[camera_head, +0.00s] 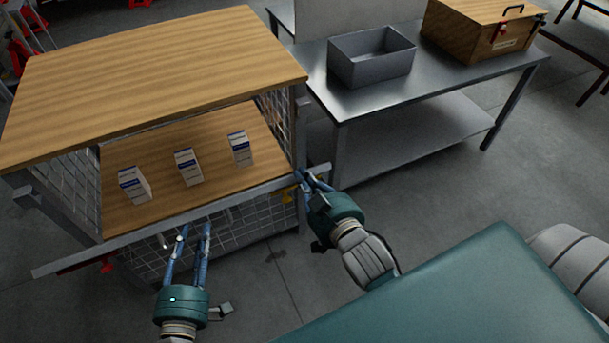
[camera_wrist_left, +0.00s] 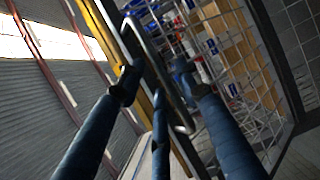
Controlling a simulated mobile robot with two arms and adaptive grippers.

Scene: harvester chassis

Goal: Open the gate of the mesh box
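The mesh box (camera_head: 150,75) has a wooden top, wire mesh sides and a grey metal frame. A grey bar (camera_head: 140,238) crosses its front, with the mesh gate panel (camera_head: 245,220) below it. My left gripper (camera_head: 195,230) is open at the front mesh; in the left wrist view its spread fingers (camera_wrist_left: 160,80) are around or beside a bent metal handle (camera_wrist_left: 150,55), contact unclear. My right gripper (camera_head: 313,180) is at the bar's right end, beside a yellow part (camera_head: 287,194); its grip is unclear. A red part (camera_head: 106,265) shows at the lower left.
Three small cartons (camera_head: 189,166) stand on the wooden shelf inside the box. A metal table (camera_head: 370,98) to the right carries a grey bin (camera_head: 372,72) and a wooden case (camera_head: 480,40). Grey floor is free in front of the table.

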